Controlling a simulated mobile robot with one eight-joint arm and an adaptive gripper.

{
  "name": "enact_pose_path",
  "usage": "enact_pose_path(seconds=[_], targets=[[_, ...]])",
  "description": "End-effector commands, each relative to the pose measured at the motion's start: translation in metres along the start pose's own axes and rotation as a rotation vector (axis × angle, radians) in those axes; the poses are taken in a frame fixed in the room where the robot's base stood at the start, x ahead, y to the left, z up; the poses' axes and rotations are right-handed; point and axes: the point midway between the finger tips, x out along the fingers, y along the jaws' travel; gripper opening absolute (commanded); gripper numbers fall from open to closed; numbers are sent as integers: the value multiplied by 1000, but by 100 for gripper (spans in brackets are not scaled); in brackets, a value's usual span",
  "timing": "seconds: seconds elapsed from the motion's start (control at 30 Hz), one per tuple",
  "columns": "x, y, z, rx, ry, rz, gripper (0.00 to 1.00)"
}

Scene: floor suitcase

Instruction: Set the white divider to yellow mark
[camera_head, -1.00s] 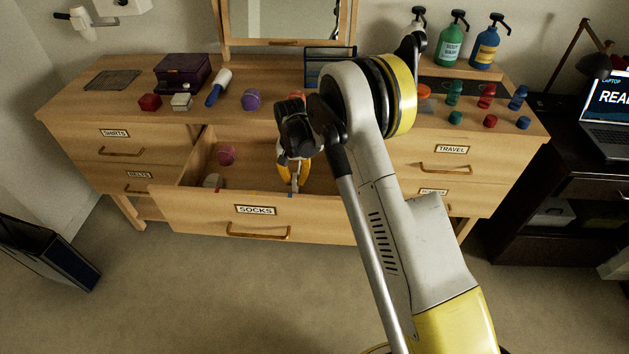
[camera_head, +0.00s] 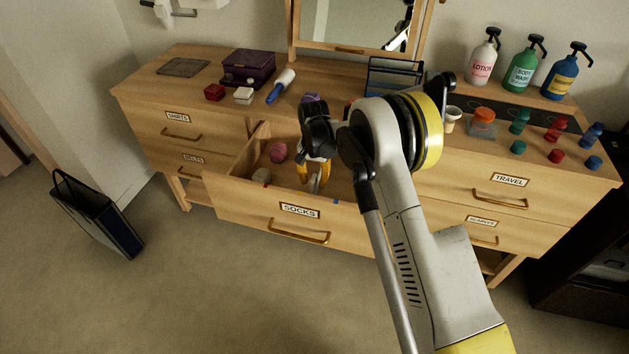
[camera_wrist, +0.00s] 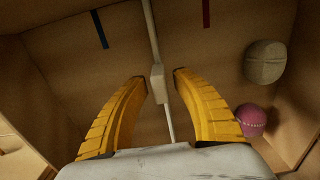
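The white divider (camera_wrist: 151,35) is a thin strip with a small block (camera_wrist: 157,84) on it, inside the open SOCKS drawer (camera_head: 290,225). Part of it also shows as a pale piece (camera_head: 317,182) in the head view. My gripper (camera_wrist: 160,78) reaches down into the drawer. Its yellow fingers are open on both sides of the block, with a small gap at each side. A blue mark (camera_wrist: 99,29) and a red mark (camera_wrist: 206,12) are on the drawer wall, with the divider lying between them. I see no yellow mark.
A pink ball (camera_wrist: 251,120) and a beige ball (camera_wrist: 265,63) lie in the drawer, on one side of the divider. The dresser top (camera_head: 190,90) holds boxes, bottles and small items. A dark bag (camera_head: 95,215) stands on the floor at left.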

Motion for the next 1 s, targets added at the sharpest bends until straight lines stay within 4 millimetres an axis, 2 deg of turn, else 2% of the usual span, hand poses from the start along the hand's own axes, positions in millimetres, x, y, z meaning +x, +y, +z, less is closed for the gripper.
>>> enact_pose_path(seconds=[0.37,0.47,0.8,1.0], targets=[[-4,0,0,0,0,0,38],[-17,0,0,0,0,0,38],[-91,0,0,0,0,0,38],[-116,0,0,0,0,0,38]])
